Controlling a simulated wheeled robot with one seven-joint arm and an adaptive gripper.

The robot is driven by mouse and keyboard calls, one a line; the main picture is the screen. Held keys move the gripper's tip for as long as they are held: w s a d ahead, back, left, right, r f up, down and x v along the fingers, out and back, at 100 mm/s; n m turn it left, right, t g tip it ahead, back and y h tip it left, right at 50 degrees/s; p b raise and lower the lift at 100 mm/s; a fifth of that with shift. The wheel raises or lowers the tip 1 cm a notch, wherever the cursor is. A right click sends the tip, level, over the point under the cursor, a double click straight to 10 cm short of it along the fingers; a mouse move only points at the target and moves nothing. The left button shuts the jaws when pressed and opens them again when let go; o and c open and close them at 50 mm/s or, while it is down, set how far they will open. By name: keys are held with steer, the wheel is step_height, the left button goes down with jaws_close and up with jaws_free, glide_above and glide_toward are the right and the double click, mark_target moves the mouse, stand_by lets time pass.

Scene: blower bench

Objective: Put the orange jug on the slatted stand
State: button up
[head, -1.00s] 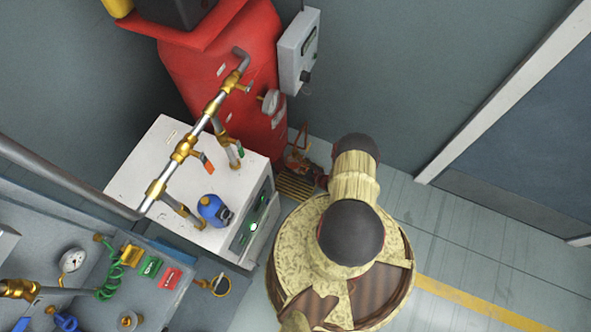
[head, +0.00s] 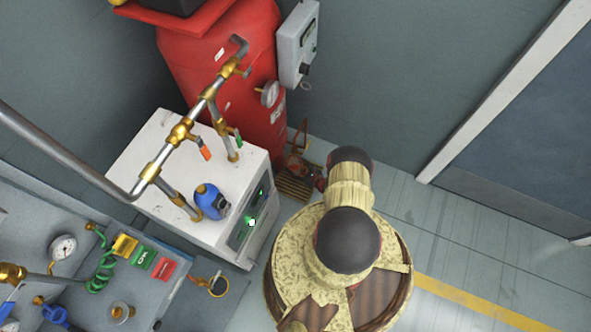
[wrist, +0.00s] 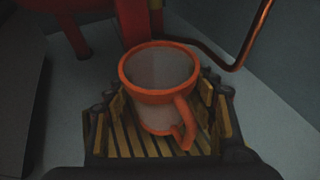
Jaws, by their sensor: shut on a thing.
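The orange jug (wrist: 182,104) is upright in the wrist view, with its mouth towards the camera and its handle at the lower right. My gripper (wrist: 167,103) is shut on it, with a finger on the left and right. The slatted stand (wrist: 124,138) lies directly under the jug, with yellowish slats. I cannot tell whether the jug's base touches the slats. In the head view the stand (head: 291,188) is on the floor by the red tank, and my arm hides most of the gripper. The jug is not clear there.
A red tank (head: 222,85) stands behind the stand, with a copper pipe (wrist: 246,48) close by. A white cabinet (head: 165,150) with a blue fitting (head: 210,201) is to the left. Open floor (head: 470,240) lies to the right.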

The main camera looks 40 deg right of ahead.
step_height(320, 180, down, 2)
steer(key=shift+f+b, duration=0.1)
steer(key=shift+b, duration=0.25)
steer(key=o, duration=1.2)
steer(key=shift+r, duration=0.2)
steer(key=shift+p+v, duration=2.05)
steer(key=shift+v, duration=4)
